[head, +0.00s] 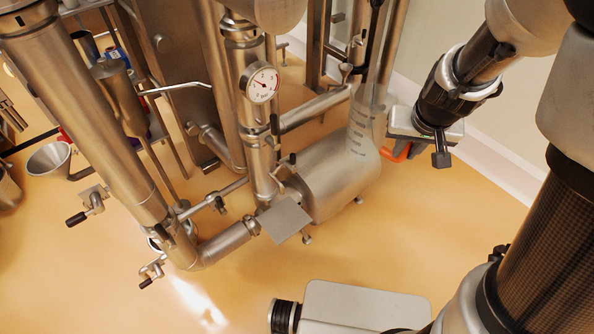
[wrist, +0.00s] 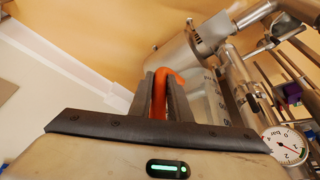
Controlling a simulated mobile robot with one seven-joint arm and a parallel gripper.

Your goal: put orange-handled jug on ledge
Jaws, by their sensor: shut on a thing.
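The clear jug with dark measuring marks (head: 362,135) shows in the head view, right of the pipework and in front of a metal cylinder. Its orange handle (head: 394,154) is at its right side. My gripper (head: 408,147) is at that handle. In the wrist view my gripper (wrist: 163,85) has its two dark fingers shut on the orange handle (wrist: 159,95), and the jug wall (wrist: 212,100) with its marks is just to the right. A small flat grey plate (head: 285,220), which may be the ledge, sticks out by the pipe elbow, lower left of the jug.
A pressure gauge (head: 262,84) on an upright pipe stands left of the jug. A horizontal metal cylinder (head: 330,182) lies below and behind it. Valves with black handles (head: 92,205) jut out at left. The orange floor (head: 440,225) at right is clear up to the wall.

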